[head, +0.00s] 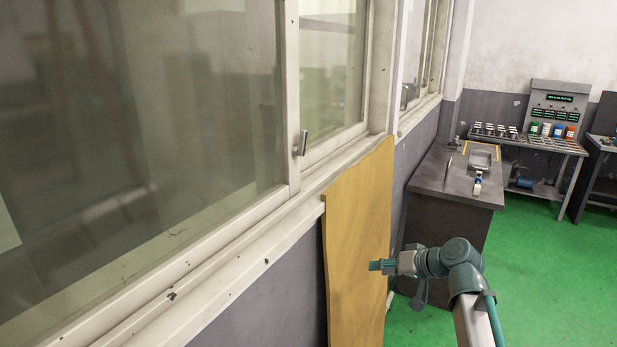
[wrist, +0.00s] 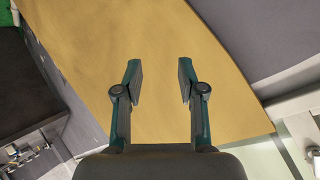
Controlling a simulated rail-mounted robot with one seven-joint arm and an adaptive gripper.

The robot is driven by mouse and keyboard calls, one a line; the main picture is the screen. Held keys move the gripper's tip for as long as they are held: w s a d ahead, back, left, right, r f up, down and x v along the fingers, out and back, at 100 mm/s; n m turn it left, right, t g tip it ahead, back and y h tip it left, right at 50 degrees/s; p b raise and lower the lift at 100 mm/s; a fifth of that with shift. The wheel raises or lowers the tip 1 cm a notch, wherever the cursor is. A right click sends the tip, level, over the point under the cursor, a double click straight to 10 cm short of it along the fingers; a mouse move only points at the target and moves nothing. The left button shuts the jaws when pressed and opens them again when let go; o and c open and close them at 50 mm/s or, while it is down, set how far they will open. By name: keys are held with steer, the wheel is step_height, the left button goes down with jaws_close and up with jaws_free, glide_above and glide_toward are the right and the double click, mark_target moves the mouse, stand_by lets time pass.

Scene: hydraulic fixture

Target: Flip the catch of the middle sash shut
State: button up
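A small metal catch (head: 303,142) sits on the window frame post between the large left pane and the narrower sash (head: 328,75). Its lever stands nearly upright, leaning slightly; I cannot tell its exact setting. My gripper (head: 374,265) is well below and to the right of the catch, apart from it, in front of a yellow-brown board. In the wrist view my gripper (wrist: 160,78) has its two fingers spread with nothing between them, facing the board. A small grey part (wrist: 313,154) on the pale frame shows at the lower right edge, too cropped to identify.
A control panel (head: 555,105) is at the back right. Green floor (head: 545,280) is open at right.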

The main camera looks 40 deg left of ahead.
steer(key=s+a+r+n+g+y, duration=0.1)
steer(key=s+a+r+n+y, duration=0.15)
steer(key=r, duration=0.75)
steer(key=s+a+r+n+y, duration=0.1)
steer(key=a+r, duration=0.3)
steer(key=r, duration=0.6)
steer(key=n+g+y+p, duration=0.1)
steer(key=n+g+y, duration=0.2)
steer(key=n, duration=0.2)
glide_toward(306, 141)
steer(key=a+p, duration=0.1)
steer(key=a, duration=0.1)
steer(key=s+a+p, duration=0.1)
steer(key=a, duration=0.2)
steer(key=a+p, duration=0.2)
steer(key=a, duration=0.1)
steer(key=shift+s+a, duration=0.15)
steer(key=shift+s, duration=0.05)
steer(key=shift+s+a, duration=0.1)
steer(key=shift+a, duration=0.4)
jaws_close()
